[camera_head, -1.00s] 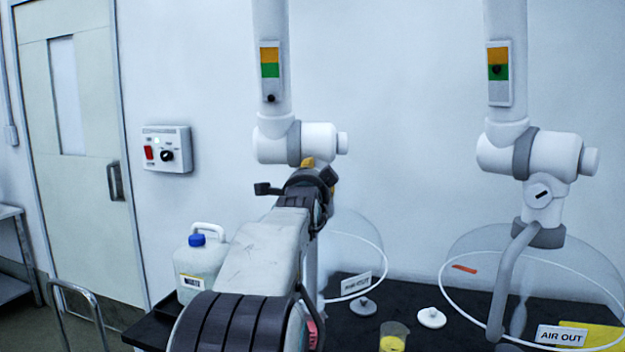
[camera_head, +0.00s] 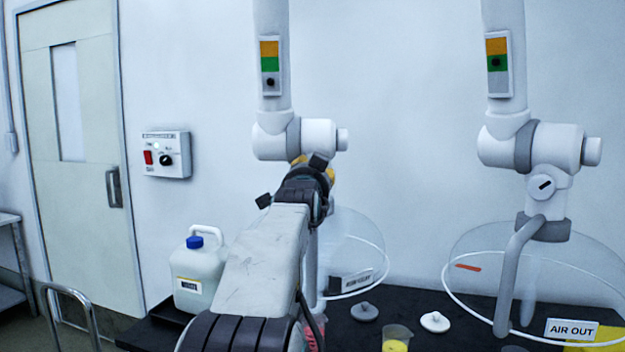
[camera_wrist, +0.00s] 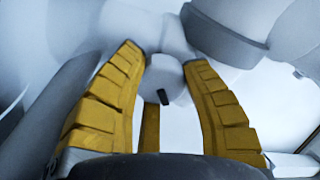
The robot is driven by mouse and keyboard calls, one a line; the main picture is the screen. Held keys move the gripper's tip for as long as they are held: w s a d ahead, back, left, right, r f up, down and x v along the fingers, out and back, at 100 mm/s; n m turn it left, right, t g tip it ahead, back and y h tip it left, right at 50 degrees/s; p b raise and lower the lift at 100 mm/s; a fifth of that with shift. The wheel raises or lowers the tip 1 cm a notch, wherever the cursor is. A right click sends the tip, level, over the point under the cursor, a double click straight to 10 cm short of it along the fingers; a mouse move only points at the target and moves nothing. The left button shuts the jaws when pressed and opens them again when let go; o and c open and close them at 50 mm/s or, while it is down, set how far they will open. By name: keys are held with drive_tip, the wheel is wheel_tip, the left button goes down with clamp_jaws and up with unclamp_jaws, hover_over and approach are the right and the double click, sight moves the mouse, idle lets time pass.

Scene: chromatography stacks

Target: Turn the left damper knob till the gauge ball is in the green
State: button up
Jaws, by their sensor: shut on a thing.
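The left damper knob (camera_wrist: 165,76) is a white round knob with a dark mark, between my yellow fingers in the wrist view. My gripper (camera_wrist: 166,60) is shut on it. In the head view my gripper (camera_head: 312,166) is at the joint of the left extraction arm (camera_head: 290,138) and hides the knob. The left gauge (camera_head: 269,66) has orange on top, green in the middle and grey below. Its dark ball (camera_head: 270,82) is in the grey, just under the green.
The right extraction arm (camera_head: 530,145) has its own knob (camera_head: 543,186), and its gauge ball (camera_head: 496,62) is in the green. Clear hoods hang over the black bench. A waste jug (camera_head: 198,268), a beaker (camera_head: 396,338) and a wall switch box (camera_head: 166,154) are nearby.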

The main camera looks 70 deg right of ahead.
drive_tip(key=shift+r, duration=0.15)
drive_tip(key=o, duration=1.2)
drive_tip(key=shift+a, duration=0.1)
drive_tip(key=v, duration=1.1)
drive_tip(key=shift+a, duration=0.4)
